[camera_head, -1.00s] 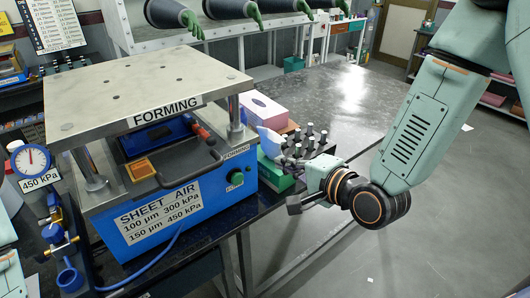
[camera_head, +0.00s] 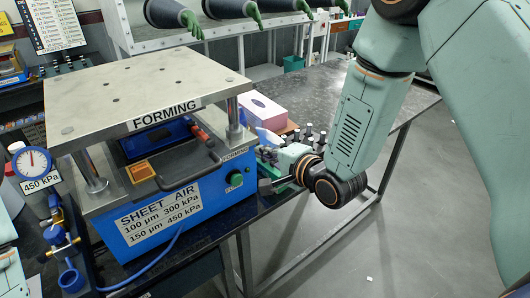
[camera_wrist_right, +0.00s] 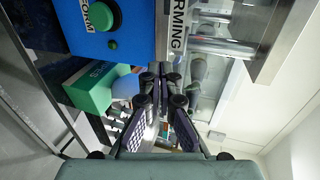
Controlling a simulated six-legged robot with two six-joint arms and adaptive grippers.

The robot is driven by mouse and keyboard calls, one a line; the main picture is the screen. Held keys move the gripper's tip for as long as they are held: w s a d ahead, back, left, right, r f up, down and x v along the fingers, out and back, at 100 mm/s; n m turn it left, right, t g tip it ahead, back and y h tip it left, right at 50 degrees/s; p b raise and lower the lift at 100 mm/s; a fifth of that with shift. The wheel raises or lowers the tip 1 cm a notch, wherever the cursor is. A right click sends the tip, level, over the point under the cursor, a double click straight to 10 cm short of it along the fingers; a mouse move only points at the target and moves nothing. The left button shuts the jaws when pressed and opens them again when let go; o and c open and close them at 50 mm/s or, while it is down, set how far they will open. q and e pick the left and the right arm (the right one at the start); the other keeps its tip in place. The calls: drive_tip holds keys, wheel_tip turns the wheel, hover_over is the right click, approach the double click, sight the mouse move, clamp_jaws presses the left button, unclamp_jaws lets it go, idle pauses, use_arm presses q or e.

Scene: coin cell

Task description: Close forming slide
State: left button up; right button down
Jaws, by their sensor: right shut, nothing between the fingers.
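The forming press (camera_head: 160,200) is a blue box under a metal top plate (camera_head: 140,90) on steel posts. Its slide (camera_head: 180,165) lies under the plate, with a dark bar handle (camera_head: 200,172) at the front. I cannot tell how far out the slide is. My right gripper (camera_head: 266,155) is right of the press, near its FORMING-labelled corner, apart from the handle. In the right wrist view the gripper (camera_wrist_right: 163,72) is shut and empty, pointing past the green button (camera_wrist_right: 100,17). My left gripper is out of view.
A gauge (camera_head: 32,162) and blue hose (camera_head: 150,262) are at left.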

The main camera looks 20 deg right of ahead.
sight(256, 146)
drive_tip(key=w, duration=0.1)
drive_tip(key=w+a, duration=0.1)
drive_tip(key=w, duration=0.2)
drive_tip(key=shift+w+a+b, duration=0.2)
drive_tip(key=shift+a+b, duration=0.1)
drive_tip(key=shift+a, duration=0.1)
drive_tip(key=shift+s+d+r, duration=0.1)
drive_tip(key=shift+s, duration=0.05)
